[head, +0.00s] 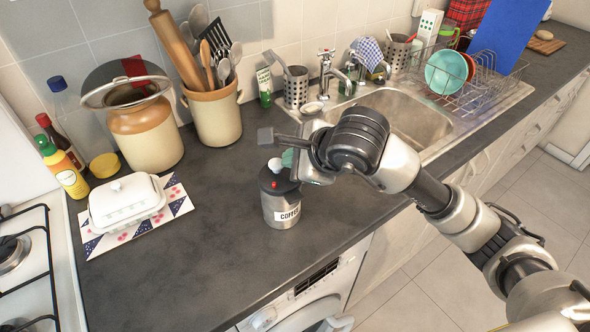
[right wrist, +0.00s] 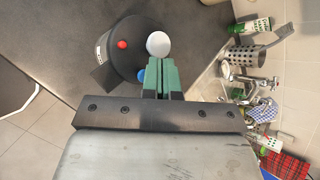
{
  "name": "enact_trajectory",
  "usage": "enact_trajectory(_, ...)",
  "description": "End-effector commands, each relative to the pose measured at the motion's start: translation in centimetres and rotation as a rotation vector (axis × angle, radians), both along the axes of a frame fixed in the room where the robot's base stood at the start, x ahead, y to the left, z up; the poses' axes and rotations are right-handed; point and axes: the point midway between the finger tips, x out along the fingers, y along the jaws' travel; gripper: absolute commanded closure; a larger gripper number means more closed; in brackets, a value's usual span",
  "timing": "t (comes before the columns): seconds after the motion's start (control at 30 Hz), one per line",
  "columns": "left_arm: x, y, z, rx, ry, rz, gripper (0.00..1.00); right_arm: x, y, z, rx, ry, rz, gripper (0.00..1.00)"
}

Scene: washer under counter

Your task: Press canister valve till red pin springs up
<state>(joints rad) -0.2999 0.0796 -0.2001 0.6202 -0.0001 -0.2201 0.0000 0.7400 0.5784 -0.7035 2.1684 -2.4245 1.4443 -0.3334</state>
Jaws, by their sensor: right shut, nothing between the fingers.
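The canister (head: 282,207) is a metal cylinder with a COFFEE label and a dark lid, upright on the dark counter. Its lid (right wrist: 124,62) carries a white round knob (right wrist: 158,44), a small red pin (right wrist: 122,44) and a blue part (right wrist: 140,75) partly hidden by my fingers. The white knob also shows in the head view (head: 275,164). I cannot tell how far the red pin stands up. My right gripper (right wrist: 161,66) is shut and empty, its green fingertips over the lid beside the white knob. Whether they touch it is unclear. My left gripper is not in view.
A butter dish (head: 126,201) on a patterned mat and a utensil crock (head: 214,115) stand to the left. The sink (head: 400,113) and dish rack (head: 460,85) lie to the right. The counter's front edge and washer (head: 310,299) are below the canister.

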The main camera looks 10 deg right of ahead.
Motion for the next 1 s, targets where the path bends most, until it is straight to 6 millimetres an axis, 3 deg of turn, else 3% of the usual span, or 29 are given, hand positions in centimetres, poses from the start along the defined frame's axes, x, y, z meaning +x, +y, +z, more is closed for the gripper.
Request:
enact_trajectory(0.47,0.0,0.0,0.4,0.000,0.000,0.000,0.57,0.0,0.0,0.8,0.000,-0.001,-0.001,1.00)
enact_trajectory(1.0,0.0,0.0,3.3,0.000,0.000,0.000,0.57,0.0,0.0,6.1,0.001,-0.001,0.000,1.00)
